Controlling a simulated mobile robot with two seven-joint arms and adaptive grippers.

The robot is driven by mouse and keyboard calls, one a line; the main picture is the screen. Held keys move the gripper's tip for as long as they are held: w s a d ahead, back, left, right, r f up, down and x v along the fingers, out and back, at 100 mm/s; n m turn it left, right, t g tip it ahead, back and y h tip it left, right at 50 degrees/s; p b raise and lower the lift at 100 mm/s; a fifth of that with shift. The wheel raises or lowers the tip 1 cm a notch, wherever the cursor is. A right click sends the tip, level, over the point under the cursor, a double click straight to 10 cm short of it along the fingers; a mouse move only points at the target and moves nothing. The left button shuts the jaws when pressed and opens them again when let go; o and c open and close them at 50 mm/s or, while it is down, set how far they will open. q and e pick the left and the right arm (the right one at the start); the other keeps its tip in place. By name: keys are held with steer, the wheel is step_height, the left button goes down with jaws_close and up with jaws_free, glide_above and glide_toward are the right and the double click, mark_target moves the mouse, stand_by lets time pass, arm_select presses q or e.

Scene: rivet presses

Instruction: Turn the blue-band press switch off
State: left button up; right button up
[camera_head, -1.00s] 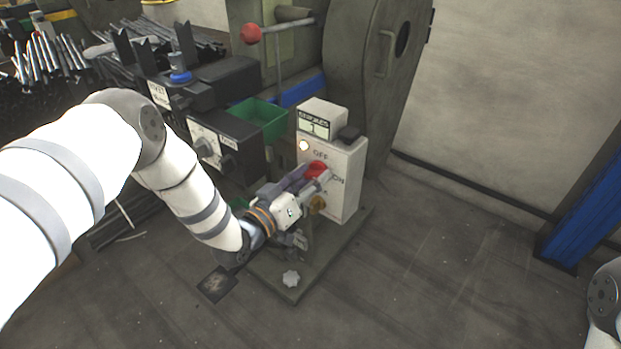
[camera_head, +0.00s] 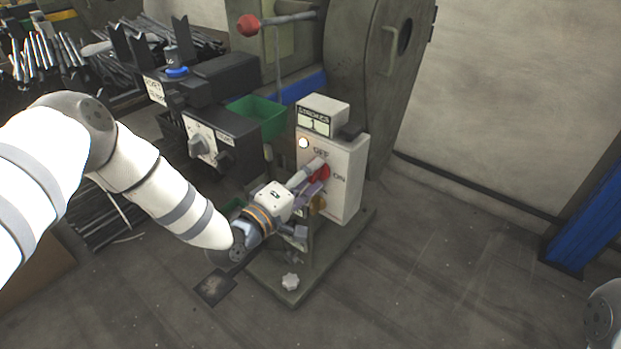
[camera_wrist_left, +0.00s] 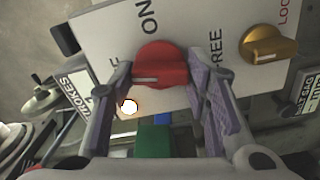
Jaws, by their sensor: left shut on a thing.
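The press with the blue band (camera_head: 303,91) has a pale control box (camera_head: 345,180) with a red rotary switch (camera_head: 323,172). OFF is printed above the switch and ON to its right. My left gripper (camera_head: 314,180) is at the box face, its fingers on either side of the red switch. In the left wrist view the red switch (camera_wrist_left: 162,65) sits between the fingers of the gripper (camera_wrist_left: 158,72), which is shut on it. A pale mark shows on the switch's lower left part. The OFF label is partly hidden by a finger. My right gripper is not in view.
A round lamp (camera_head: 303,143) on the box glows beside the OFF label. A strokes counter (camera_head: 316,121) is above it. A yellow knob (camera_wrist_left: 264,44) lies beside the red switch. A green bin (camera_head: 262,117) stands left of the box.

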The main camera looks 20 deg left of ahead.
arm_select(q)
steer(key=shift+f+n+b, duration=0.15)
steer(key=shift+n+b, duration=0.2)
steer(key=shift+n, duration=0.95)
steer(key=shift+d, duration=0.1)
steer(key=o, duration=1.2)
steer(key=shift+c, duration=0.2)
steer(key=v, duration=1.2)
